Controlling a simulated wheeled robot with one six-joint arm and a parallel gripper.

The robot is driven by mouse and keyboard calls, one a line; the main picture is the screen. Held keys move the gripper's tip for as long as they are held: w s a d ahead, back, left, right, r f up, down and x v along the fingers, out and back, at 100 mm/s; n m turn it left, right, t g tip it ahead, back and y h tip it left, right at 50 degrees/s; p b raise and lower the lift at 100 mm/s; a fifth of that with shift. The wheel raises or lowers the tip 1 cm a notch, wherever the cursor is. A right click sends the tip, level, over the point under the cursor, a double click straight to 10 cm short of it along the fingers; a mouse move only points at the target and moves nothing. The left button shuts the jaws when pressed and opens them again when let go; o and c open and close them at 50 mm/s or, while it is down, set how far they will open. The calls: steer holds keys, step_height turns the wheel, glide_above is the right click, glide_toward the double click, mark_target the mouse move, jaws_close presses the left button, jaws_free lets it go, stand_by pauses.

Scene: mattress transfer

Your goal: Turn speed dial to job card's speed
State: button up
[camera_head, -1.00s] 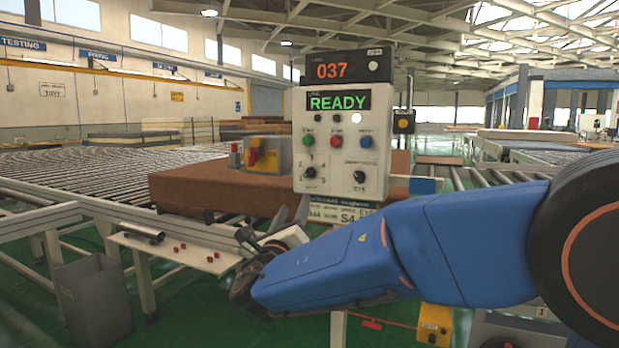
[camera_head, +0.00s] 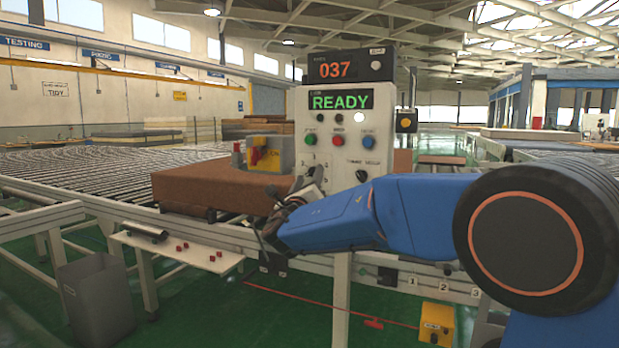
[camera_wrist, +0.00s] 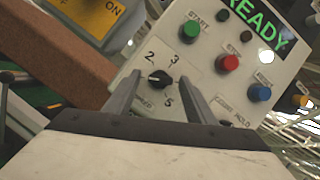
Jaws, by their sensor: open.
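The white control panel (camera_head: 345,150) stands mid-picture with a green READY display (camera_head: 341,102), and a counter box (camera_head: 350,67) reading 037 sits above it. In the wrist view, the black speed dial (camera_wrist: 159,79) has numbers around it, with 2, 3 and 5 readable. My gripper (camera_wrist: 165,90) is open, with one finger on either side of the dial in the picture; contact is not clear. In the head view my gripper (camera_head: 310,188) is in front of the panel's lower left and hides the dial. The job card is hidden behind my arm.
Green (camera_wrist: 189,31), red (camera_wrist: 229,62) and blue (camera_wrist: 260,92) buttons lie above and right of the dial. A brown mattress block (camera_head: 200,188) lies left of the panel. A yellow-grey switch box (camera_head: 266,153) stands on it.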

steer(key=shift+w+d+r, duration=0.1)
steer(key=shift+w+r, duration=0.05)
steer(key=shift+w, duration=0.3)
steer(key=c, duration=1)
steer(key=shift+c, duration=0.2)
